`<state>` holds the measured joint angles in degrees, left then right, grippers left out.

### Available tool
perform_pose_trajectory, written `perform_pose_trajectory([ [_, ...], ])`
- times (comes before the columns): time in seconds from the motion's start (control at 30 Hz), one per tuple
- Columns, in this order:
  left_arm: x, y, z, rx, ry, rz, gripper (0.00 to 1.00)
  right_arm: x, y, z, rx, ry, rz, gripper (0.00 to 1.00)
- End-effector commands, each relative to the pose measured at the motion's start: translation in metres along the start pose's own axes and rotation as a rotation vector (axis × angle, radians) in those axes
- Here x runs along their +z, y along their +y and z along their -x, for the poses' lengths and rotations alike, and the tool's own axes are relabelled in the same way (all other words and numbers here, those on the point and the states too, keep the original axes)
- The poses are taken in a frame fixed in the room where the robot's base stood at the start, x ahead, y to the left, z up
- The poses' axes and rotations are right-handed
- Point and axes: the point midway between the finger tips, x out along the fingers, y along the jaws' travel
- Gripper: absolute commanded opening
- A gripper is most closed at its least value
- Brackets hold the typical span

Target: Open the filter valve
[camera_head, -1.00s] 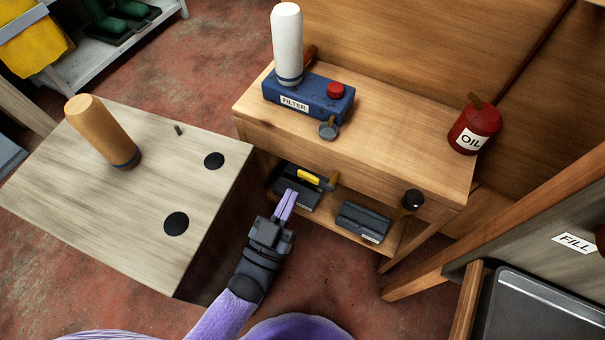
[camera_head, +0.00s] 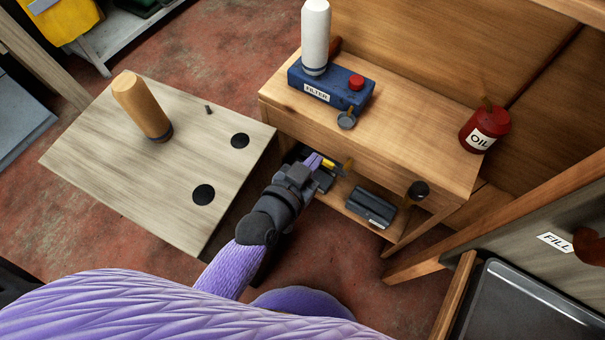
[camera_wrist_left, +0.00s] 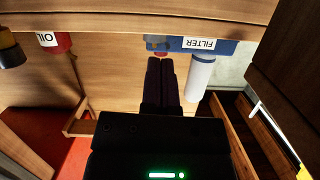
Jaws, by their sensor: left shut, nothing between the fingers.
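The blue filter box (camera_head: 322,95), labelled FILTER, sits on the wooden bench with a white cylinder (camera_head: 315,38) upright on it and a red cap (camera_head: 356,82). A grey round knob (camera_head: 347,121) with a brass-coloured stem is at its front corner. The box shows upside down in the left wrist view (camera_wrist_left: 219,46). My left gripper (camera_head: 313,161) is shut and empty, below the bench top's front edge and in front of the lower shelf. In the left wrist view its fingers (camera_wrist_left: 166,62) point toward the filter box. My right gripper is out of view.
On the lower shelf are a dark device with a yellow part (camera_head: 328,165), partly behind my gripper, and a dark box (camera_head: 370,208). A red oil can (camera_head: 484,127) stands at the bench's right. A pale table (camera_head: 100,160) with an orange-brown cylinder (camera_head: 143,106) is at left.

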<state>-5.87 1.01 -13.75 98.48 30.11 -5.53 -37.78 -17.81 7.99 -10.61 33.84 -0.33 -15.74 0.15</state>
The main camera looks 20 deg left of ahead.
Motion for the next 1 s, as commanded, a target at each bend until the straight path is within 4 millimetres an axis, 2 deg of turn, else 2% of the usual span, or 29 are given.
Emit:
perform_pose_trajectory([
  [0.03, 0.006, 0.001, -0.013, -0.001, 0.0, 0.004, 0.0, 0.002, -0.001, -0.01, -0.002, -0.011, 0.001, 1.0],
  [0.17, 0.006, 0.001, -0.041, 0.0, -0.001, 0.004, 0.0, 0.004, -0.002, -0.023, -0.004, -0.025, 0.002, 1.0],
  [0.2, 0.017, 0.001, -0.042, 0.0, -0.007, 0.003, 0.0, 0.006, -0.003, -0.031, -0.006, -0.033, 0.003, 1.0],
  [0.3, 0.032, 0.001, -0.045, 0.0, -0.008, 0.002, 0.0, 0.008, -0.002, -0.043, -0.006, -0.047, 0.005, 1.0],
  [0.4, 0.039, 0.0, -0.047, 0.0, -0.005, 0.0, 0.0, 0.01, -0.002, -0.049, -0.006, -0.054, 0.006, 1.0],
  [0.8, 0.039, -0.001, -0.047, -0.001, 0.0, 0.001, 0.0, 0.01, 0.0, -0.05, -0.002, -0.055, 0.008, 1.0],
  [1.0, 0.052, -0.002, -0.05, 0.022, -0.001, 0.086, 0.0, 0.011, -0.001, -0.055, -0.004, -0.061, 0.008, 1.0],
])
